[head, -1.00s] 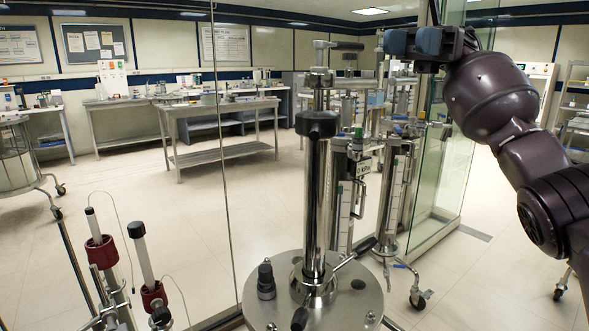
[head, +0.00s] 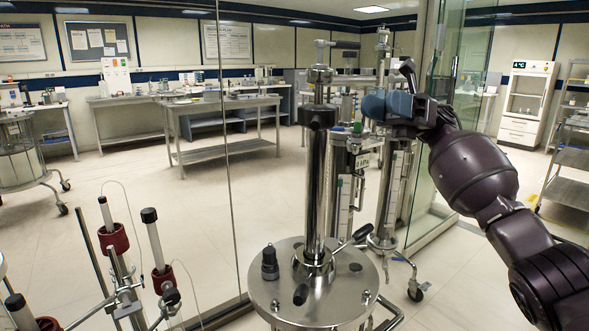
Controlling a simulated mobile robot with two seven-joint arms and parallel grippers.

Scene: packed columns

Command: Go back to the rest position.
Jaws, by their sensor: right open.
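My right gripper (head: 387,105) is at the upper right of the head view, its arm reaching in from the right edge. Its blue fingertips point left, beside the upper part of the steel packed column (head: 318,190). Nothing shows held between the fingers. It appears apart from the column, though depth is hard to judge. My left gripper is not in view.
The column stands on a round steel top (head: 335,285) with black knobs and handles. Glass panels (head: 440,170) stand behind the arm. Clamped tubes with red collars (head: 113,239) are at lower left. A bench (head: 220,105) stands farther back, with open floor before it.

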